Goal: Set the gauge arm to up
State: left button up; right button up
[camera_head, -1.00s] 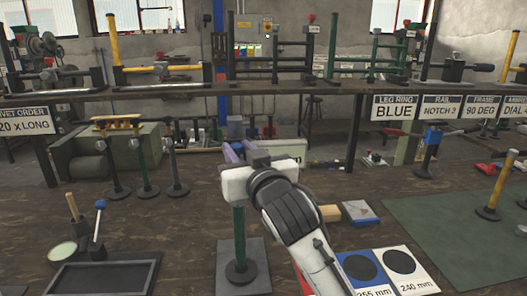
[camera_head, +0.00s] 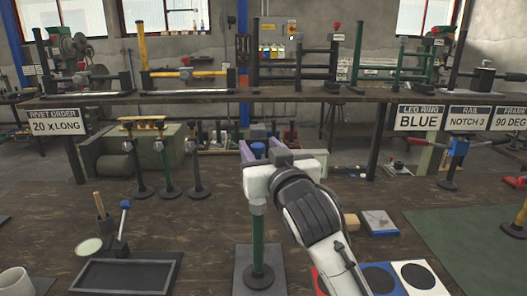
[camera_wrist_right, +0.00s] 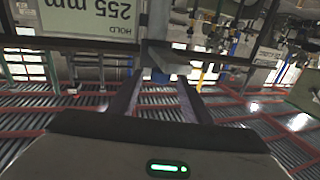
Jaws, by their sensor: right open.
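My right gripper (camera_head: 258,150) is open and points away from me, above and behind the top of a green post (camera_head: 258,235) on a flat grey base. In the right wrist view the open fingers (camera_wrist_right: 160,88) flank a blue-grey block (camera_wrist_right: 160,74) at the end of a dark bar (camera_wrist_right: 90,44). This may be the gauge arm, but its setting is unclear. A "HOLD 255 mm" sign (camera_wrist_right: 95,14) appears upside down above it. My left gripper is not in view.
A green mat (camera_head: 470,240) lies right. A raised shelf (camera_head: 210,96) with frames spans the back.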

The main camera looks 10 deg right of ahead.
jog(key=s+d+b, duration=0.1)
jog(key=s, duration=0.9)
jog(key=shift+d, duration=0.25)
jog(key=s+d+f+g+h, duration=0.1)
jog(key=s+d+f+g, duration=0.15)
jog(key=f, duration=0.55)
jog(key=s+d+f+g, duration=0.2)
jog(key=s+f, duration=0.1)
jog(key=f, duration=0.5)
jog(key=s+d+f+g+h, duration=0.1)
jog(key=s+d+f+g, duration=0.15)
jog(key=f, duration=0.45)
jog(key=s+d+f+g, duration=0.3)
jog(key=s+f+g, duration=0.1)
jog(key=s+f, duration=0.6)
jog(key=s+d+f+g, duration=0.25)
jog(key=s+f, duration=0.55)
jog(key=s, duration=0.4)
jog(key=w+a+f+t+y, duration=0.1)
jog(key=w+a+f+t, duration=0.1)
jog(key=f, duration=0.3)
jog(key=w+a+f+t, duration=0.2)
jog(key=a+f, duration=0.1)
jog(key=f, duration=0.3)
jog(key=shift+a+y, duration=0.3)
jog(key=shift+y, duration=0.1)
